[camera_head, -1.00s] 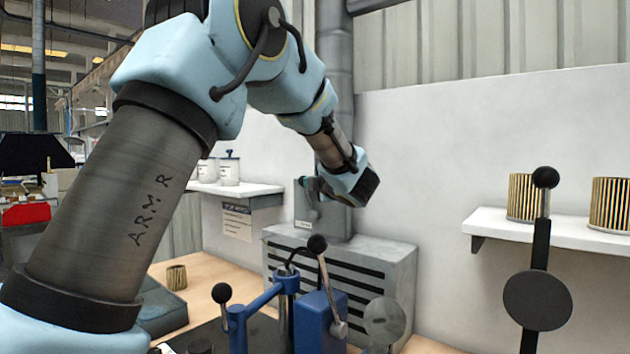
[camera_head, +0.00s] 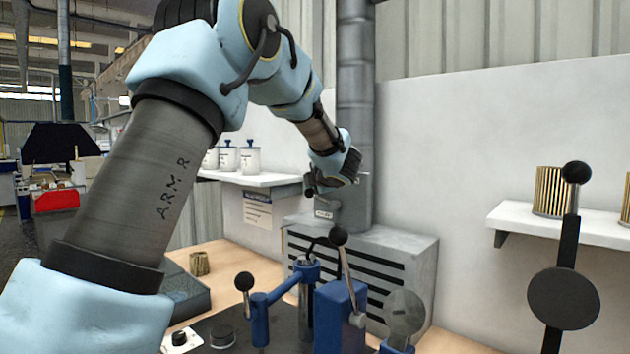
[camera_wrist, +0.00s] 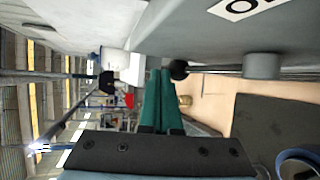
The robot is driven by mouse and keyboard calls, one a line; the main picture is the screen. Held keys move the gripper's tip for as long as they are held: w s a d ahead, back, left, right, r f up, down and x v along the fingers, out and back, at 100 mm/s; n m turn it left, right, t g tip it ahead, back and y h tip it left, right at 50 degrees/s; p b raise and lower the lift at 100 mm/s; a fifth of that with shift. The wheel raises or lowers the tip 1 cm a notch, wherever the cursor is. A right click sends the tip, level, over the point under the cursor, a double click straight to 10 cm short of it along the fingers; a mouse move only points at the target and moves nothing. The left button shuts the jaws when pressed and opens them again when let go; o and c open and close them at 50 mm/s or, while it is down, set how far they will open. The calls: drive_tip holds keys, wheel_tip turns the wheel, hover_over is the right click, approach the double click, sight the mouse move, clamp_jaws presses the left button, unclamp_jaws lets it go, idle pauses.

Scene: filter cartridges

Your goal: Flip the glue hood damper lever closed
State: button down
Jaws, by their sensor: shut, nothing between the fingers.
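The glue hood is a grey slotted box (camera_head: 400,262) under a round duct (camera_head: 355,75). The damper lever (camera_wrist: 215,71) shows in the wrist view as a thin rod with a black ball at one end and a grey hub (camera_wrist: 262,66) at the other. Its ball points toward the picture's left, the ceiling side, so the lever looks upright. My gripper (camera_wrist: 161,72) has its green fingers together and empty, beside the ball; whether they touch it I cannot tell. In the head view my wrist hides part of this, and a small dark knob (camera_head: 309,192) shows below it.
A blue press with black-knobbed levers (camera_head: 338,315) stands in front of the hood. A shelf with white jars (camera_head: 249,160) is to the left. A shelf with pleated filters (camera_head: 553,192) and a black ball-topped post (camera_head: 568,255) are to the right.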

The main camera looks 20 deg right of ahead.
drive_tip(key=shift+w+a+f+n+g+p, duration=0.15)
drive_tip(key=shift+w+f+g+p, duration=0.15)
drive_tip(key=shift+f, duration=0.2)
drive_tip(key=shift+w+a+f+n+g+p, duration=0.1)
drive_tip(key=shift+w+f+n+g, duration=0.05)
drive_tip(key=shift+f+g, duration=0.3)
drive_tip(key=shift+f, duration=0.15)
drive_tip(key=shift+a, duration=0.1)
